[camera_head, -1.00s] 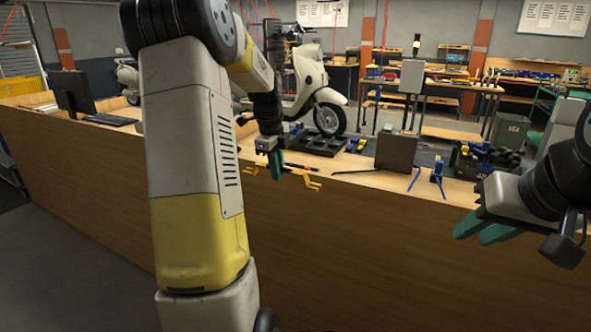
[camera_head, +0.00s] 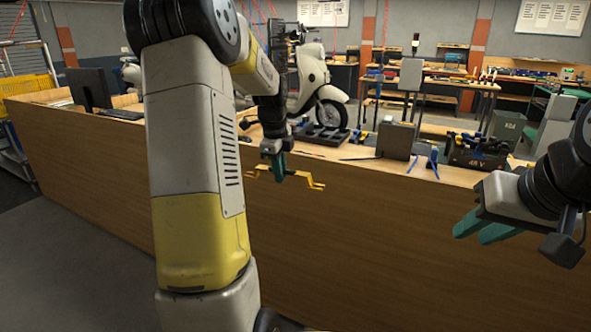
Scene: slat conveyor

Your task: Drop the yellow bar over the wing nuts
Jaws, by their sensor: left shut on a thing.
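My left gripper (camera_head: 279,175) has teal fingers and is shut on the yellow bar (camera_head: 312,183). The bar is thin with bent ends and spans both sides of the fingers. In the picture it shows against the wooden front panel of the counter, just below the top edge. My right gripper (camera_head: 482,228) is at the right, apart from the bar. Its two teal fingers point left, and their gap is unclear. I cannot make out any wing nuts.
The long wooden counter (camera_head: 340,235) fills the middle. On it are a black tray (camera_head: 322,136), a grey box (camera_head: 396,140), a blue stand-like piece (camera_head: 433,157) and a battery-like box (camera_head: 478,150). A white scooter (camera_head: 312,80) stands behind. Grey floor (camera_head: 80,265) is clear at left.

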